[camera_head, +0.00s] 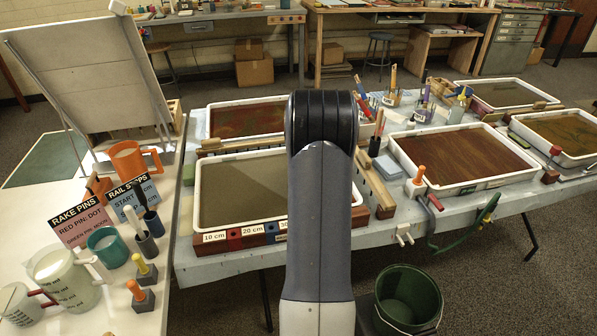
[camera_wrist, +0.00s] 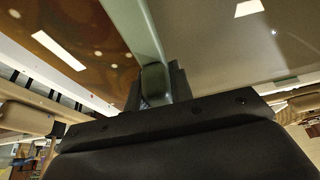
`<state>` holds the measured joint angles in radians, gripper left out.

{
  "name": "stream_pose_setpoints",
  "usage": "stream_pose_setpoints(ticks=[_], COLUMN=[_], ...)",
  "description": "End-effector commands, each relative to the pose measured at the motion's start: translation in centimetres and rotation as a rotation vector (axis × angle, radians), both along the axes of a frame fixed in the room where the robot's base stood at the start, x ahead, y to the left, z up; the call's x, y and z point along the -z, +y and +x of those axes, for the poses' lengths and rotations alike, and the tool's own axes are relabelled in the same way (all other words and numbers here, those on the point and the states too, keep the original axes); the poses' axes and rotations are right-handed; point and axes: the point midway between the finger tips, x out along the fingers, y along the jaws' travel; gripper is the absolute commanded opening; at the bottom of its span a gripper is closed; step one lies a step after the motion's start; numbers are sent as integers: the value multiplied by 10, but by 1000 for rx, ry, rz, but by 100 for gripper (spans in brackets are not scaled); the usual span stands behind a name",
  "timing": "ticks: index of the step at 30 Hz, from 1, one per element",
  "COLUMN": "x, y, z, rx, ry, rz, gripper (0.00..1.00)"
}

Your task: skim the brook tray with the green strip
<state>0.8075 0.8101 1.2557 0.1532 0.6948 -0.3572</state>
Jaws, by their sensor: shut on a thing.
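In the wrist view my gripper (camera_wrist: 155,85) is shut on the pale green strip (camera_wrist: 138,28), which runs up and left from the jaws. The strip lies across a tray's surface: brown with paler spots (camera_wrist: 75,30) on its left, plain grey-olive (camera_wrist: 225,55) on its right. In the head view my arm hides the gripper and strip. The front left tray (camera_head: 196,205) has a white rim and an olive surface with a paler area beside my arm. Another white tray (camera_head: 212,107) with a reddish-brown and green surface stands behind it. I cannot read which tray is brook.
A wooden rail (camera_head: 376,190) lies right of the front left tray. A brown tray (camera_head: 487,182) stands further right. Several cups and jugs crowd the left table, with an orange jug (camera_head: 126,160). A green bucket (camera_head: 408,297) stands on the floor.

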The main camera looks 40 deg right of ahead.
Motion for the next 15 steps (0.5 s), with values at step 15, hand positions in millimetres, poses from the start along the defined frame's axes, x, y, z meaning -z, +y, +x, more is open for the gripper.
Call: stream_pose_setpoints(ticks=[15], x=[10], y=[-30], z=[-24], rx=[3], ry=[15], rz=[13], gripper=[0])
